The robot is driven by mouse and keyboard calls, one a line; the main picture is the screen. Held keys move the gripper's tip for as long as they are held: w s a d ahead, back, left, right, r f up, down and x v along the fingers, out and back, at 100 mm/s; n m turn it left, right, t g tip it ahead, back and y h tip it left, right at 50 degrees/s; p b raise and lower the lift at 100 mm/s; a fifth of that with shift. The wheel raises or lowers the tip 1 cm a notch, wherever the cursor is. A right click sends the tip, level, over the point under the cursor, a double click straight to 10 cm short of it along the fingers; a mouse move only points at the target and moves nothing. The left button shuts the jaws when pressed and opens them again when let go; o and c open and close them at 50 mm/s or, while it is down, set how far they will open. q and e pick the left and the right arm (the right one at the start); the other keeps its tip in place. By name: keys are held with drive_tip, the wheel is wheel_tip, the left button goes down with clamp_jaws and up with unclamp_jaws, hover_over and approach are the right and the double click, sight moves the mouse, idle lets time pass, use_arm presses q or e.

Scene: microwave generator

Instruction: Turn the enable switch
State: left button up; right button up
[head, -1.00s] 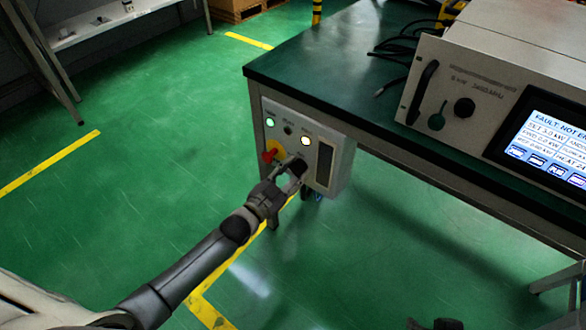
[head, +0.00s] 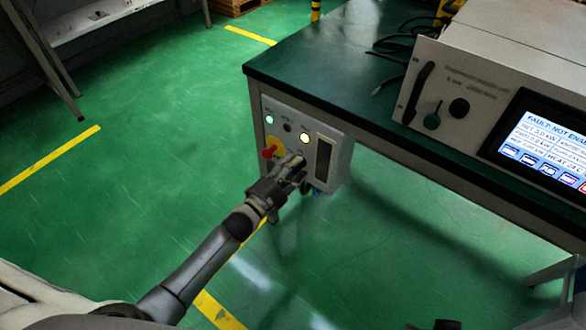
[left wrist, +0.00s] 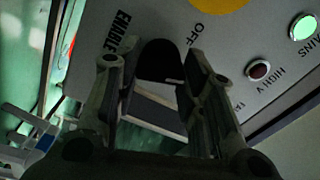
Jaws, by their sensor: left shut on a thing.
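The enable switch (left wrist: 158,60) is a black knob on the grey control panel (left wrist: 228,60), beside the printed words ENABLE and OFF in the left wrist view. A pale mark shows at the knob's lower edge. My left gripper (left wrist: 150,78) is shut on the knob, one finger on each side. In the head view my left gripper (head: 296,165) reaches the panel (head: 341,160) on the table's end and hides most of the knob. My right gripper is not in view.
A red handle on a yellow disc (head: 270,152) sits close left of my gripper. Green (head: 269,119) and pale yellow (head: 305,138) lamps are lit above. The generator (head: 470,95) stands on the table, its screen (head: 545,140) reading a fault. Floor at left is clear.

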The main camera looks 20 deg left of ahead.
use_arm(q)
drive_tip(key=shift+f+m, duration=0.1)
drive_tip(key=shift+m, duration=0.5)
drive_tip(key=o, duration=1)
drive_tip(key=shift+s, duration=0.1)
drive_tip(key=v, duration=1.1)
drive_tip(key=shift+s+a, duration=0.15)
drive_tip(key=shift+s, duration=0.25)
